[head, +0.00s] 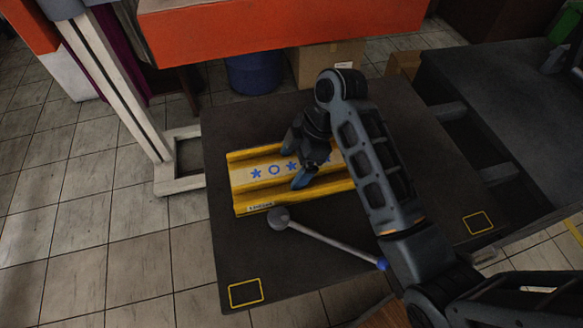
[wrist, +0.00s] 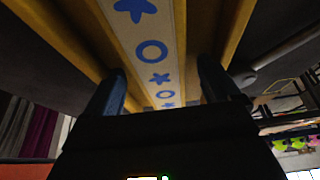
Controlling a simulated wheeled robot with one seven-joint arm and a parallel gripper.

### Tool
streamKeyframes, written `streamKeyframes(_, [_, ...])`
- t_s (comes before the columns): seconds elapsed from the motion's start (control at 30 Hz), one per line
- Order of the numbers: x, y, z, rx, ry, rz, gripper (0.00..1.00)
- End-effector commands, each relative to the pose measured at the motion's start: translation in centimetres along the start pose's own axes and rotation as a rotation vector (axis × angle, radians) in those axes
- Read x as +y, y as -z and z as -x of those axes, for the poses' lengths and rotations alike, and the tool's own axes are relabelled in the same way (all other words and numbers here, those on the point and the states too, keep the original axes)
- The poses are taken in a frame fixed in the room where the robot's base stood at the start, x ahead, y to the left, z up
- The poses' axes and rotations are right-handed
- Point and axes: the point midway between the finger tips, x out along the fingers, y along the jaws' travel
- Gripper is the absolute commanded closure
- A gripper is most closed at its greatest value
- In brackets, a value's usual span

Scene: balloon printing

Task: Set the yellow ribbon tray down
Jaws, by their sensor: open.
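The yellow ribbon tray (head: 322,189) appears to lie flat on the dark tabletop (head: 300,245) in the head view. It has raised long sides and a small label at its front left. A cream ribbon (head: 264,171) with blue stars and rings runs along its middle. My gripper (head: 303,179) is over the tray, right of its middle, pointing down. In the wrist view the two blue fingers (wrist: 160,72) are spread apart, one on each side of the ribbon strip. Nothing shows clamped between them. My arm hides the tray's right end in the head view.
A grey lever (head: 325,244) with a round knob and a blue end lies in front of the tray. Yellow outlined rectangles mark the table's front left (head: 245,293) and right (head: 477,222). An orange beam (head: 280,27) crosses behind. The table's front left is clear.

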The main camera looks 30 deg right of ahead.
Motion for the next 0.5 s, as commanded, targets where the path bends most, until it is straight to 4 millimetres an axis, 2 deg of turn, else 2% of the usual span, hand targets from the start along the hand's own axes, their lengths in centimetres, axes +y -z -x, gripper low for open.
streamKeyframes(0.17, [0.00, 0.01, 0.00, 0.000, 0.000, 0.001, 0.13])
streamKeyframes(0.5, [0.00, 0.02, 0.02, 0.000, 0.000, 0.001, 0.45])
